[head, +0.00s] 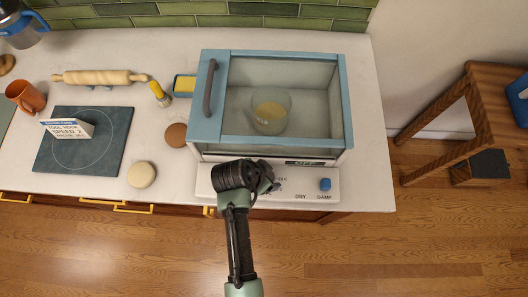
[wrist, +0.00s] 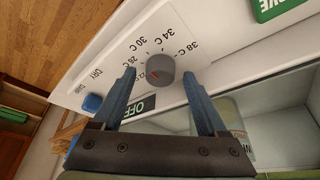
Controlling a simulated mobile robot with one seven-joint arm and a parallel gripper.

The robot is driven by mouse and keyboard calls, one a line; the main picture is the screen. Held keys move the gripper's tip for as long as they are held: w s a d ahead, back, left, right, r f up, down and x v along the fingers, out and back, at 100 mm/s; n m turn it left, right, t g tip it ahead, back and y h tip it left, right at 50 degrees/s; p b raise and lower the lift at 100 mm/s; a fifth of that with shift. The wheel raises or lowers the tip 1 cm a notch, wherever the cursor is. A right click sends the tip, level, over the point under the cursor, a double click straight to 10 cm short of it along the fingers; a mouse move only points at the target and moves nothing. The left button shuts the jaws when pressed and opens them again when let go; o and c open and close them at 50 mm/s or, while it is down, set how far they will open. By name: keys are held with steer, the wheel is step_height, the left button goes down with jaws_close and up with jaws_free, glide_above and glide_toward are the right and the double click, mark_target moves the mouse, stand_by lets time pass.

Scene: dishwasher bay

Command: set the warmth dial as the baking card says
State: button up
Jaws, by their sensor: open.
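The warmth dial is a round grey knob (wrist: 160,70) on the white panel (wrist: 125,45), with a temperature scale around it; 30 C, 34 C and 38 C are readable. A small reddish mark shows on the dial, near the low end of the scale. My gripper (wrist: 157,77) is open, its two blue fingers on either side of the dial; contact cannot be told. In the head view my gripper (head: 265,178) covers most of the dial. The card (head: 70,129) stands on the dark hob and reads SPEED 2; its lowest line is too small to read.
A blue-framed glass box (head: 212,100) with a bowl (head: 270,112) inside stands behind the panel. Its display (head: 303,162) reads OFF. A blue DRY/DAMP knob (head: 325,184) sits right of my gripper. A rolling pin (head: 100,77) and orange mug (head: 26,96) are left.

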steer(key=b+v, duration=0.2)
steer(key=v, duration=1.1)
